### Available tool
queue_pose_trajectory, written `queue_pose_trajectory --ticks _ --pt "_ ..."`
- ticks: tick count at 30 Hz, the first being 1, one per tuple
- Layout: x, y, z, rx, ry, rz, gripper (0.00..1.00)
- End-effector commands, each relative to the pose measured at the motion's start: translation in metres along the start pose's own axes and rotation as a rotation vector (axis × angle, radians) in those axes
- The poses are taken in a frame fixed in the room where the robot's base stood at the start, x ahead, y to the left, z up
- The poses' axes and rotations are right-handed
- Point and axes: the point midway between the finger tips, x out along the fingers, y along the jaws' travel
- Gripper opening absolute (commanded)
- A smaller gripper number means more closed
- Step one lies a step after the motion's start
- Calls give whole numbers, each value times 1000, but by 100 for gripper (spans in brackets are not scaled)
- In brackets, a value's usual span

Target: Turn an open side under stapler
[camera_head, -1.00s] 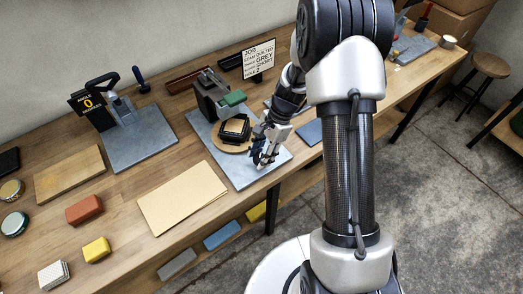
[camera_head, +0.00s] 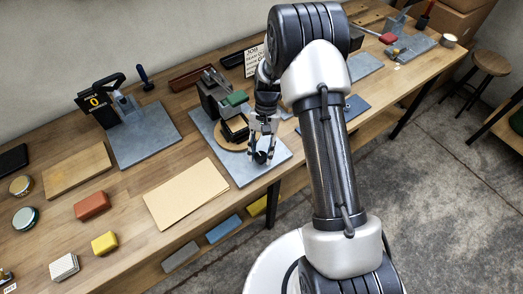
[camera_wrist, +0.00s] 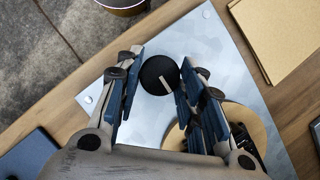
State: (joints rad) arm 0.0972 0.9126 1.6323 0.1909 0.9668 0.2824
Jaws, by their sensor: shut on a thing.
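The stapler (camera_head: 209,97) is an upright grey machine with a green block (camera_head: 235,99) on its arm, standing on a pale grey plate (camera_head: 245,175). In front of it a round wooden disc (camera_head: 224,143) carries a black square piece (camera_head: 235,128); the disc's edge also shows in the wrist view (camera_wrist: 240,118). A black round knob with a white line (camera_wrist: 159,75) sits on the plate beside the disc. My gripper (camera_wrist: 157,80) points down and is shut on this knob, one blue-padded finger on each side. Which sides of the black piece are open I cannot tell.
A job card (camera_head: 254,62) stands behind my arm. Left of the plate lies a tan sheet stack (camera_head: 190,193). A second machine (camera_head: 125,108) stands further left on its own plate. The bench's front edge runs close by my gripper.

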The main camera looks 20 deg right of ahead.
Motion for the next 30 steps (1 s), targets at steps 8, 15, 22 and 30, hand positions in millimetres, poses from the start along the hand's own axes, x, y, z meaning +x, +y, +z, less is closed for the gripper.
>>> queue_pose_trajectory --ticks 8,15,22,30 --pt "0 0 1 -42 -2 18 12" --pt "1 0 1 -44 -2 19 12" --pt "1 0 1 -43 -2 18 42" --pt "0 0 0 -43 -1 18 56"
